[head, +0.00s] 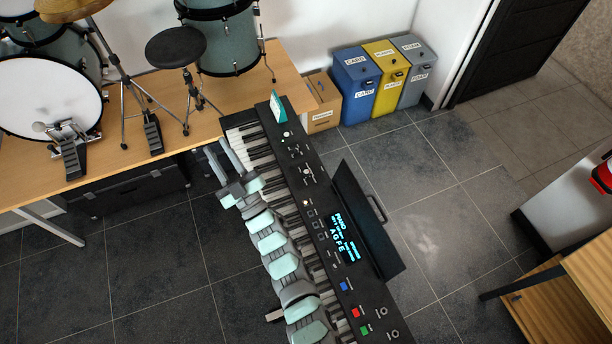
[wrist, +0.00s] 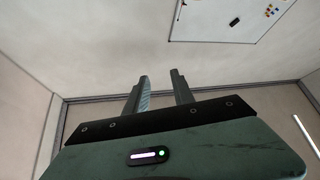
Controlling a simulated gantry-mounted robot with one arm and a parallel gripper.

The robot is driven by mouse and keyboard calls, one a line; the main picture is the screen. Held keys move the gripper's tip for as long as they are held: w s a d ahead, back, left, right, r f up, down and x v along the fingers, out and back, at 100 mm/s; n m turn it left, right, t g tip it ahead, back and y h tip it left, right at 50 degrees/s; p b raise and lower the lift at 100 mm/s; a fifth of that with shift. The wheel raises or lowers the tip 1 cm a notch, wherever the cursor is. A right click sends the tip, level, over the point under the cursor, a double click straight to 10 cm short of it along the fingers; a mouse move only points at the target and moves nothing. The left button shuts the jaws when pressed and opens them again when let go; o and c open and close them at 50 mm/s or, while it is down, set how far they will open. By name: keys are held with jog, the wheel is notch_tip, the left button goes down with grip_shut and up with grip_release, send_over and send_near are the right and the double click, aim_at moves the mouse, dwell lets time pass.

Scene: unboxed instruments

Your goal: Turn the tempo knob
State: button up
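A black electronic keyboard (head: 322,197) runs from the upper middle to the bottom of the head view. Its control panel carries a lit screen (head: 343,237), several small knobs and sliders, and blue, red and green buttons. I cannot tell which knob is the tempo knob, as the labels are too small to read. My gripper (head: 217,146) is at the left side of the white keys, near the keyboard's far end, and apart from the panel knobs. Its two fingers are apart with nothing between them. In the wrist view the gripper (wrist: 159,82) faces a pale wall; no keyboard shows there.
My arm covers part of the keys. A teal-and-white card (head: 277,107) stands on the keyboard's far end. A black music stand (head: 365,215) rises along its right side.

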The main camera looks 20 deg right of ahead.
jog(key=w+d+f+g+h+b, duration=0.1)
jog(key=w+d+f+h, duration=0.15)
jog(key=w, duration=0.35)
jog(key=w+d+f+g+h+b, duration=0.1)
jog(key=w+d+f, duration=0.15)
jog(key=w, duration=0.25)
jog(key=w+d+f+m+g+h+b, duration=0.2)
jog(key=w+d+m+g+h, duration=0.15)
jog(key=d, duration=0.55)
jog(key=w+d+f+m+g+h+b, duration=0.25)
jog(key=w+d+h, duration=0.2)
jog(key=d, duration=0.35)
jog(key=m+g+y+b, duration=0.3)
jog(key=m+g+b, duration=0.3)
jog(key=g, duration=0.5)
send_over(306, 172)
jog(key=s+a, duration=0.2)
jog(key=s, duration=0.2)
notch_tip(306, 172, down, 16)
jog(key=r, duration=0.1)
jog(key=b+x, duration=0.2)
jog(key=x, duration=0.8)
jog(key=shift+s+d+f+b, duration=0.1)
jog(key=shift+s+f+b, duration=0.1)
jog(key=shift+b, duration=0.1)
